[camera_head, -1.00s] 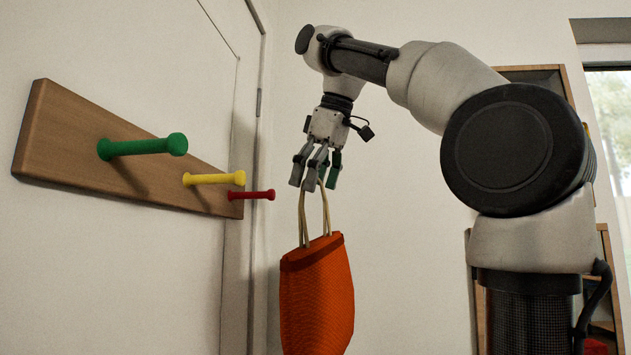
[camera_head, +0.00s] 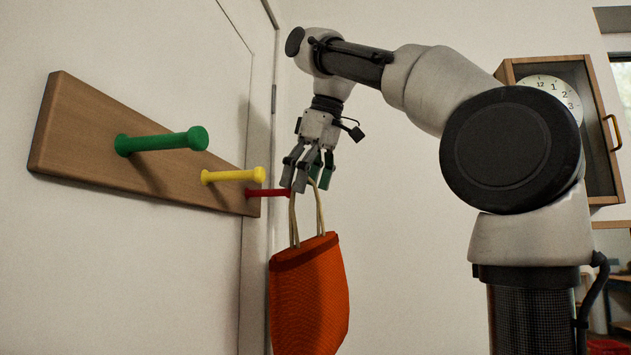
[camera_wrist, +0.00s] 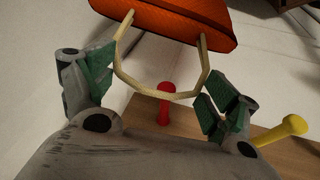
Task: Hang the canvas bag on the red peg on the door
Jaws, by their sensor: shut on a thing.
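The orange-red canvas bag (camera_head: 310,300) hangs below my gripper (camera_head: 312,186) by its beige handles (camera_head: 293,220). My gripper is shut on the handles and points down. The red peg (camera_head: 268,192) is the far one on the wooden rack, and in the head view its tip overlaps the gripper's left finger and a handle. In the wrist view, the red peg (camera_wrist: 164,103) appears between the fingers and crosses the outline of the handle loop (camera_wrist: 145,90). I cannot tell whether the peg is through the loop or touches it.
The wooden rack (camera_head: 90,140) on the white door also carries a green peg (camera_head: 160,141) and a yellow peg (camera_head: 235,175), both nearer than the red one. A wall cabinet with a clock (camera_head: 550,92) is at the right. The wall behind the bag is bare.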

